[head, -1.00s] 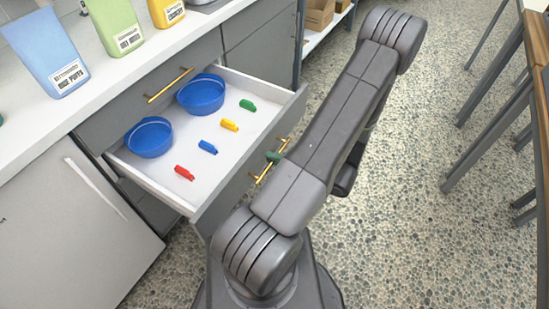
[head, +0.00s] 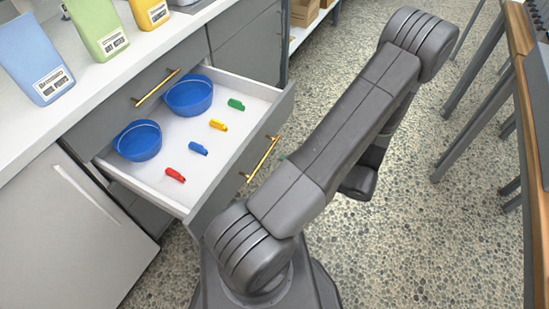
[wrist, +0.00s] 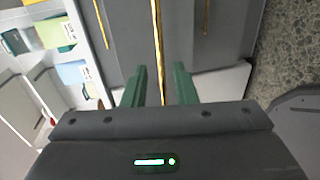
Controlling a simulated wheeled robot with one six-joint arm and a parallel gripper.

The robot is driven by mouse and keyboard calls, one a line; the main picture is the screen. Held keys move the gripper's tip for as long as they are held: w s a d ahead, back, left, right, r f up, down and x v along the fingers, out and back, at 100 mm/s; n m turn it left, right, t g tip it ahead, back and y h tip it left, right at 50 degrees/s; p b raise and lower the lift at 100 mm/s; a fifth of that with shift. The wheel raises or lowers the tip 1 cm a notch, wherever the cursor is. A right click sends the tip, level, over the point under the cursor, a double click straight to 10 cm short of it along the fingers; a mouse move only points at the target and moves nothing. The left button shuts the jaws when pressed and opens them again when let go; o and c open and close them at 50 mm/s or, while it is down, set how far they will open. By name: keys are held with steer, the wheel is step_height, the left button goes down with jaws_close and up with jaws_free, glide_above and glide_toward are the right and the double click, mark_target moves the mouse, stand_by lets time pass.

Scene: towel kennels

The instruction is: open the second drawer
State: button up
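The second drawer (head: 240,165) stands pulled out below the closed top drawer (head: 115,110). Its brass handle (head: 262,158) is bare in the head view, with no finger on it. In the wrist view the handle (wrist: 158,40) runs up the picture, in line with the gap between my green fingers. My gripper (wrist: 160,72) is open and empty, its fingers apart and back from the drawer front. In the head view my arm hides most of the gripper.
The drawer holds two blue bowls (head: 138,141) (head: 189,96) and several small coloured clips (head: 198,149). Bags (head: 97,28) stand on the white counter (head: 85,82). A wooden-topped table (head: 530,100) is at the right. The speckled floor (head: 420,240) between is clear.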

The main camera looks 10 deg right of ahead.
mark_target(265, 156)
steer(key=v, duration=0.5)
steer(key=shift+s, duration=0.1)
steer(key=b+x, duration=0.1)
steer(key=x, duration=1.2)
steer(key=shift+w+a, duration=0.25)
